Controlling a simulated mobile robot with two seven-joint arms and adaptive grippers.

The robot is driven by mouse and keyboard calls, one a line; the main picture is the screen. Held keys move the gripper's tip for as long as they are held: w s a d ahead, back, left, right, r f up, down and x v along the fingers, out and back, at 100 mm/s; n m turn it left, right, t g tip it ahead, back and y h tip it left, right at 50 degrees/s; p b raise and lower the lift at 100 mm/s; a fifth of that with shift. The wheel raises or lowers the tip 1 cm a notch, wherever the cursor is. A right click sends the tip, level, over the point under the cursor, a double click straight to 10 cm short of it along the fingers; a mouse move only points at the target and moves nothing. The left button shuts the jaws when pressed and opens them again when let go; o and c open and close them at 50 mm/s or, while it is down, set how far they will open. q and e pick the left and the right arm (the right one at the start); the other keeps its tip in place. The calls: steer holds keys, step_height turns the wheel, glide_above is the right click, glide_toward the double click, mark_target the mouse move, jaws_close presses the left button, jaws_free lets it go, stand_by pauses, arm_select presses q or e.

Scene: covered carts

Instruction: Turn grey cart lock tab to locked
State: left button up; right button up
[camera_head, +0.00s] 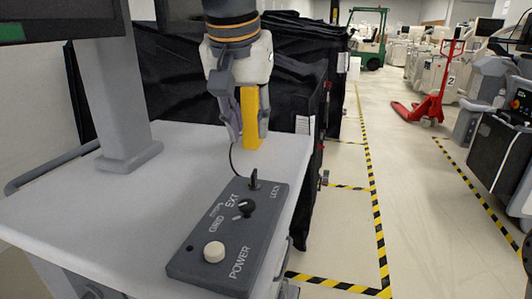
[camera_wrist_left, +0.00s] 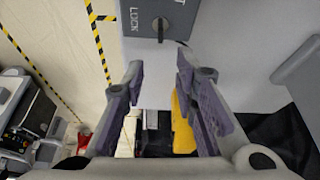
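The grey cart's top (camera_head: 95,225) carries a dark grey control box (camera_head: 225,240). A small black lock tab (camera_head: 254,181) stands at the box's far end by the word LOCK. It also shows in the left wrist view (camera_wrist_left: 160,27), at the top. My left gripper (camera_head: 248,138) is above the cart's far edge, beyond the lock tab and apart from it. Its fingers point down and stand apart in the wrist view (camera_wrist_left: 160,72), with nothing clasped. My right gripper is out of view.
The box also has a black EXT/GRID knob (camera_head: 244,207) and a white power button (camera_head: 214,252). A monitor post (camera_head: 115,100) stands on the left. Black-covered carts (camera_head: 290,75) stand behind. A red pallet jack (camera_head: 430,95) is on the open floor at right.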

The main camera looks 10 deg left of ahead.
mark_target(253, 172)
arm_select(q)
steer(key=x, duration=0.7)
steer(key=s+x, duration=0.1)
steer(key=x, duration=0.3)
steer(key=shift+s+f, duration=0.1)
steer(key=shift+f, duration=0.1)
steer(key=shift+c, duration=0.6)
jaws_close()
